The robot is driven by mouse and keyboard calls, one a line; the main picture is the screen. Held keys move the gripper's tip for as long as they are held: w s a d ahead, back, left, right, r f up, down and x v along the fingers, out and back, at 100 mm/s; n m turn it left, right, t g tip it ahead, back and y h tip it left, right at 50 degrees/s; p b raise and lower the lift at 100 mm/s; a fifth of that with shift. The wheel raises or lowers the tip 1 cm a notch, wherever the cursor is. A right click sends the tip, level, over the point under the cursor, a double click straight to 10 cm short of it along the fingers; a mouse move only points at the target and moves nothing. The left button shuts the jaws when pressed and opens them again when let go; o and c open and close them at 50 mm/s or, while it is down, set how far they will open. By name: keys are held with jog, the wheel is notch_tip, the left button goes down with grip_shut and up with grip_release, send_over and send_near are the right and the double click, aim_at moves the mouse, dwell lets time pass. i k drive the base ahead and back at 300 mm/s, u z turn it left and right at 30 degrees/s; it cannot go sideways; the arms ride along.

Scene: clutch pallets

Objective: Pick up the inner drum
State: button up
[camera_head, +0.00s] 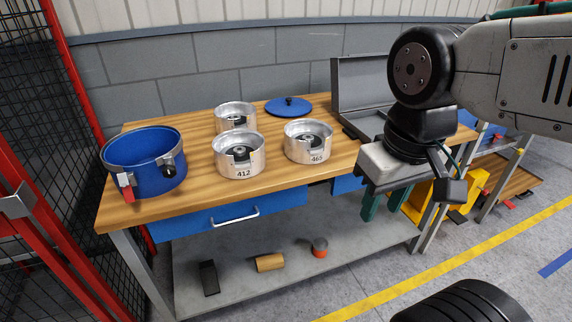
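Three silver metal drums stand upright on the wooden workbench (293,176). One marked 412 (243,173) is at the front middle. One marked 465 (318,156) is to its right. A third drum (235,107) stands behind, its lower front partly hidden by the 412 drum. Each has a notch in its wall and a dark hub inside. I cannot tell which is called the inner drum. My gripper (384,207) points down to the right of the drums, past the bench's front edge. Its green fingers are apart, with nothing seen between them.
A blue open container (143,180) with clamps stands at the bench's left end. A blue lid (288,107) with a black knob lies at the back. An open grey case (362,82) is at the right.

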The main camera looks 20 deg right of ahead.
aim_at(238, 154)
jog(key=u, duration=0.3)
jog(key=i, duration=1.2)
jog(key=z, duration=0.3)
